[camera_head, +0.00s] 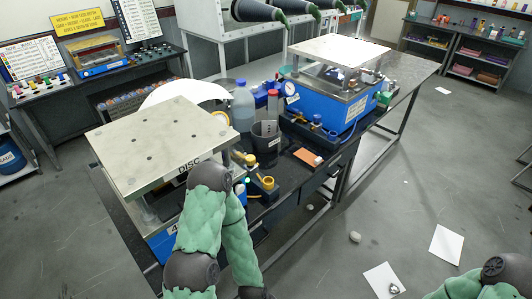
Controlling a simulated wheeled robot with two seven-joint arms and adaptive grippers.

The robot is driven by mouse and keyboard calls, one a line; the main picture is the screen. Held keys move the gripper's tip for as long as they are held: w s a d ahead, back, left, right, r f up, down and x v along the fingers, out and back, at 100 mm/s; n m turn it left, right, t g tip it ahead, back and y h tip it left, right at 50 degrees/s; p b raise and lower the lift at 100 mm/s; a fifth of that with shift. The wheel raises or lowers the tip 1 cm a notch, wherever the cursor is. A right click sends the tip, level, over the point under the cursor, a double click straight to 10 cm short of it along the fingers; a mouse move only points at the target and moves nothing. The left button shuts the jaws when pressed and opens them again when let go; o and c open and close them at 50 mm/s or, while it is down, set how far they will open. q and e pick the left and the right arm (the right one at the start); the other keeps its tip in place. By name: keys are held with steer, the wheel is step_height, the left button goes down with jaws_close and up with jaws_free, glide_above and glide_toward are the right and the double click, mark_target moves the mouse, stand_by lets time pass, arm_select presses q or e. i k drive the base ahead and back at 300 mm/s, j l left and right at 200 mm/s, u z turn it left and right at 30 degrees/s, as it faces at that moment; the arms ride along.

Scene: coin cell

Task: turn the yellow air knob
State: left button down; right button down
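Two small yellow knob-like parts show beside the DISC machine (165,150). One yellow part (268,182) sits on a dark block at the front edge of the black bench. Another yellow part (251,159) is a little farther back and to the left. I cannot tell from their shape which is the air knob. My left arm rises from the bottom, bends in front of the machine and comes back down just below these parts. Its dark wrist end is cut by the bottom edge, and its gripper fingers do not show. My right arm shows only at the bottom right corner, without its gripper.
A dark bin (265,144), a blue-grey jug (243,106) and an orange block (307,157) stand on the bench (290,172). A second blue machine (325,104) is behind them. White sheets (446,244) lie on the open floor at right.

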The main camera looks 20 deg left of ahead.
mark_target(250, 160)
steer(key=i+l+u, duration=0.3)
steer(key=i+l, duration=0.2)
steer(key=i+l+u, duration=0.3)
steer(key=i+l, duration=0.15)
steer(key=l, duration=0.25)
